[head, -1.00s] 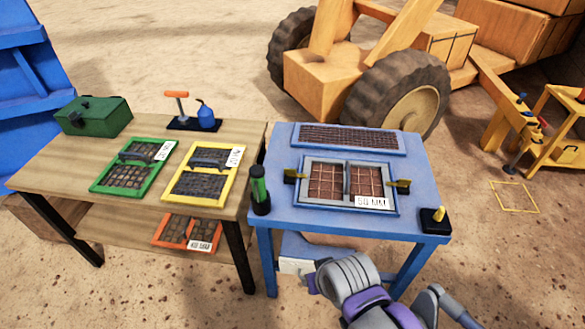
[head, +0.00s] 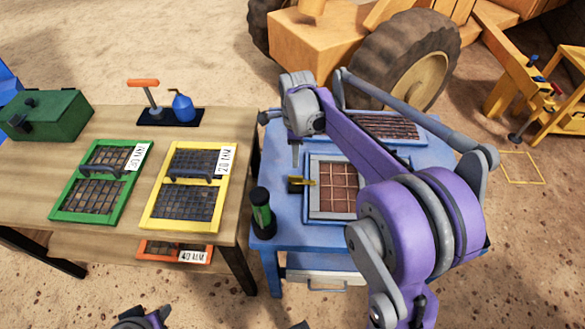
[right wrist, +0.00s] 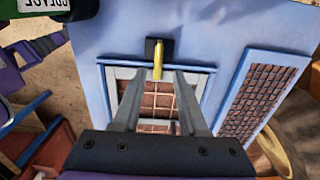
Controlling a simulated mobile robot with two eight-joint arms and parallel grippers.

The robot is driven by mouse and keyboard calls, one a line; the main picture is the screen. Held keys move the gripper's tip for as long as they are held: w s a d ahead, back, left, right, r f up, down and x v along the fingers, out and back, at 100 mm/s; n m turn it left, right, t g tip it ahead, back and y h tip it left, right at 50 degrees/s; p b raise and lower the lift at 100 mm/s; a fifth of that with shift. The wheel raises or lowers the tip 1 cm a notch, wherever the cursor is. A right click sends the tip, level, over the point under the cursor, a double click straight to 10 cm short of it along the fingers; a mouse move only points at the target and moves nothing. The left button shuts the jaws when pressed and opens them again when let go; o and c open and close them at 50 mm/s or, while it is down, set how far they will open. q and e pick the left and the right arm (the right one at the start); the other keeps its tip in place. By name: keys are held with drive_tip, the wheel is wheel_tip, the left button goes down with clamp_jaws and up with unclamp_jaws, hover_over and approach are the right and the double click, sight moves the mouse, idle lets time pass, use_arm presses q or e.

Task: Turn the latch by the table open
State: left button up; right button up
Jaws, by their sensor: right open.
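The latch (head: 295,185) nearest the wooden table is a black block with a yellow lever on the left side of the blue stand. Its lever points right, over the edge of the framed screen (head: 335,186). In the right wrist view the latch's yellow lever (right wrist: 158,58) lies just beyond and between my fingertips. My right gripper (head: 296,153) is open and points down just above the latch, apparently not touching it. Its spread fingers also show in the right wrist view (right wrist: 160,77). The right latch is hidden behind my right arm. My left gripper's fingers do not show.
The wooden table (head: 215,112) on the left holds a green screen (head: 100,180), a yellow screen (head: 190,187), a green box (head: 48,115) and a tray with a blue oil can (head: 182,106).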

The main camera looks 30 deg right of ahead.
sight(296, 176)
wheel_tip(296, 176, down, 10)
drive_tip(key=shift+s+r+b, duration=0.1)
drive_tip(key=shift+r+b, duration=0.1)
drive_tip(key=shift+b, duration=0.1)
clamp_jaws()
